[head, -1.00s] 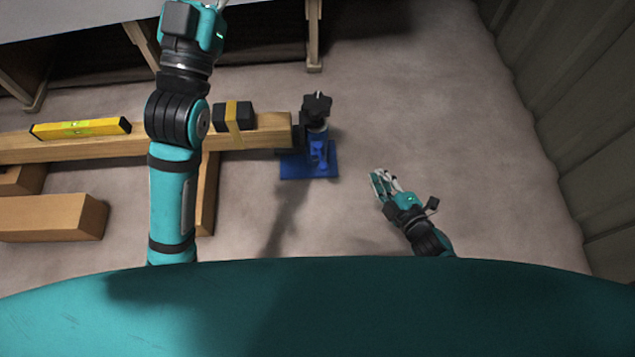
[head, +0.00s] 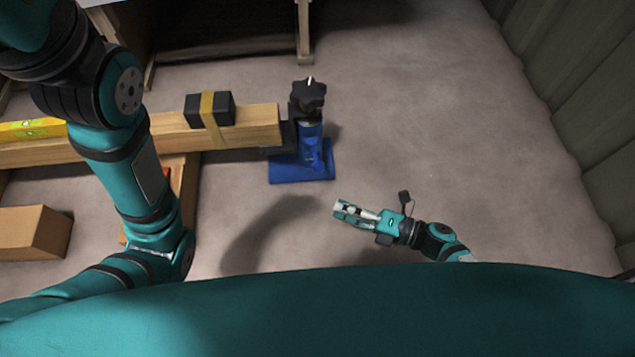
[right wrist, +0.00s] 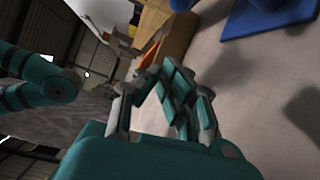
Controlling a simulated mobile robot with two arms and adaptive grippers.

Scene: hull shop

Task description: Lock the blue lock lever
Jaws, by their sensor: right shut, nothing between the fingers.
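A blue jack-like stand with a square blue base (head: 301,173) stands on the floor under the right end of a wooden beam, with a black star knob (head: 308,95) on top. A blue part, likely the lock lever (head: 312,152), shows on the front of its post; its exact position is hard to tell. My right gripper (head: 345,212) is below and right of the base, apart from it, shut and empty. In the right wrist view its fingers (right wrist: 172,85) point toward the floor area, with the blue base (right wrist: 265,18) at upper right. My left gripper is out of view.
The wooden beam (head: 255,128) carries a black block (head: 209,109) with a yellow strap and a yellow level (head: 30,129). A wooden block (head: 30,230) lies at left. A corrugated wall (head: 585,100) bounds the right. Floor right of the stand is clear.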

